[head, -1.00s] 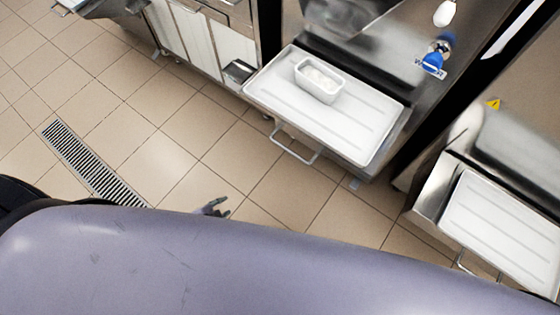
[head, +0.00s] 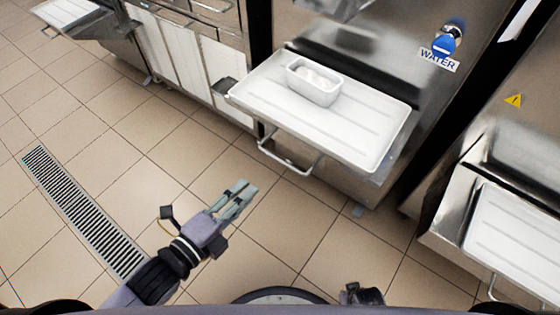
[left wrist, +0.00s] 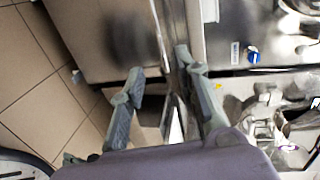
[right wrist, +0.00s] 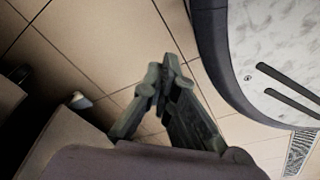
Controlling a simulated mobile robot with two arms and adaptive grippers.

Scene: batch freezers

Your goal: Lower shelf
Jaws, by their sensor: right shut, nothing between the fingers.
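A white shelf (head: 360,135) with raised ridges juts out from the front of the middle steel freezer in the head view. A white rectangular tub (head: 314,82) with pale contents stands upright at its back left. A metal bar handle (head: 290,165) hangs below the shelf's front edge. My left gripper (head: 240,190) is over the floor, in front and to the left of the handle, apart from it. Its fingers are spread and empty in the left wrist view (left wrist: 160,65). My right gripper (right wrist: 165,68) is shut and empty, over floor tiles in the right wrist view.
Another freezer with a white shelf (head: 515,240) stands at the right. A third white shelf (head: 68,12) is at the upper left, beside a steel cabinet (head: 190,55). A floor drain (head: 80,210) runs at the left. The tiled floor between is clear.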

